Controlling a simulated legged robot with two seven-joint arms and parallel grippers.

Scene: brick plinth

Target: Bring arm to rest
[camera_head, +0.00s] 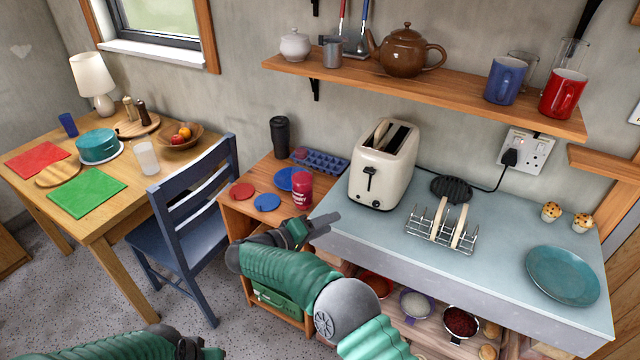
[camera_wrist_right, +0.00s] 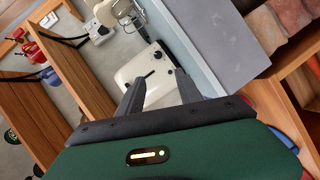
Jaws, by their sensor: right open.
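My right arm reaches in from the bottom in the head view. Its gripper (camera_head: 318,226) hangs in front of the gap between the small wooden cabinet and the grey-blue counter. The wrist view shows the two dark fingers (camera_wrist_right: 160,92) apart with nothing held. The cream toaster (camera_wrist_right: 150,75) lies beyond them, apart from the fingers. My left arm shows only as a green sleeve with a dark wrist at the bottom left edge of the head view; its fingers are hidden.
The toaster (camera_head: 384,165), a toast rack (camera_head: 440,232) with toast and a teal plate (camera_head: 562,275) stand on the counter (camera_head: 500,215). A blue chair (camera_head: 190,225) is left. Bowls fill the shelf below.

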